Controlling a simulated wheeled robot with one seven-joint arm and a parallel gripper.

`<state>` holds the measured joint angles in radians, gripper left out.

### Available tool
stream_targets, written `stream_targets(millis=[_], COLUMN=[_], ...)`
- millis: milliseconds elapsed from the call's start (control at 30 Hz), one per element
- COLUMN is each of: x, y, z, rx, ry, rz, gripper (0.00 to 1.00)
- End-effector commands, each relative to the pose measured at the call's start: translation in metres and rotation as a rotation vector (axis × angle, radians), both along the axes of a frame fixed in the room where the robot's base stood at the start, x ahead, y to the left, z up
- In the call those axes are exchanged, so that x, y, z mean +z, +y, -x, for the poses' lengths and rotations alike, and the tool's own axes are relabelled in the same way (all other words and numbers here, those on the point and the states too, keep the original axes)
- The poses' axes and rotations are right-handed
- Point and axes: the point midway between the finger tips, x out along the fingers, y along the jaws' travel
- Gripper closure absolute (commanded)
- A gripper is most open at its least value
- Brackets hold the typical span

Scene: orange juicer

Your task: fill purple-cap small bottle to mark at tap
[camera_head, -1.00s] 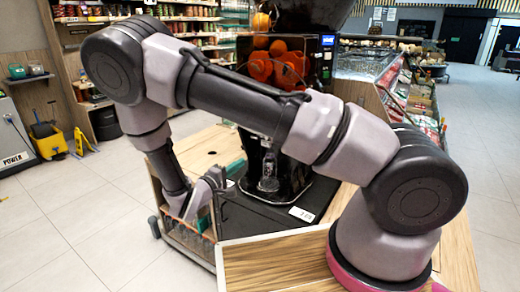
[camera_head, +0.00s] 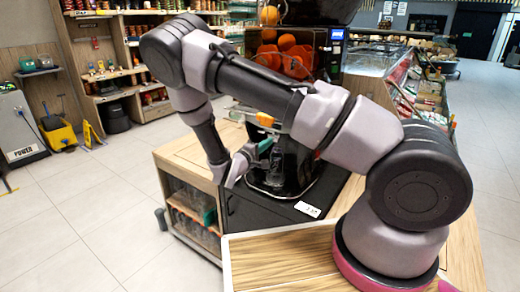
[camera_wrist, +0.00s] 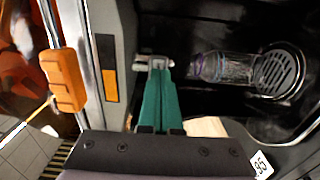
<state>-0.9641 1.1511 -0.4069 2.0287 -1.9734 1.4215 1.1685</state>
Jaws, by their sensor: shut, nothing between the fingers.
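A small clear bottle (camera_head: 276,168) stands at the front of the dark juicer. In the wrist view the bottle (camera_wrist: 222,68) is by a round drip grate (camera_wrist: 283,72), with faint bluish-purple tints; I cannot make out a cap, a fill mark or liquid. My gripper (camera_head: 264,147) is beside the juicer front, above and left of the bottle, apart from it. In the wrist view my gripper (camera_wrist: 158,72) shows green fingers together and empty. A pale metal piece (camera_wrist: 153,60), perhaps the tap, is right at the fingertips; contact is unclear.
An orange block (camera_head: 265,119) on the juicer front also shows in the wrist view (camera_wrist: 63,80). The juicer (camera_head: 330,75) holds oranges. A wooden cabinet (camera_head: 180,152) with bottles on its shelves stands at left. The floor further left is open.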

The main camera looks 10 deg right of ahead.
Motion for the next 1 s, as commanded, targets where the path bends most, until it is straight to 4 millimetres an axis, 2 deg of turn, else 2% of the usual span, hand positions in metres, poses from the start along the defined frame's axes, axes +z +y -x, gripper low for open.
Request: stream_targets(millis=[533,1000], x=[-0.001,-0.011], y=[-0.006,-0.014], z=[-0.006,-0.015], rx=[0.001,0.002], ry=[-0.006,-0.172], rz=[0.009,0.174], gripper=[1.00,1.00])
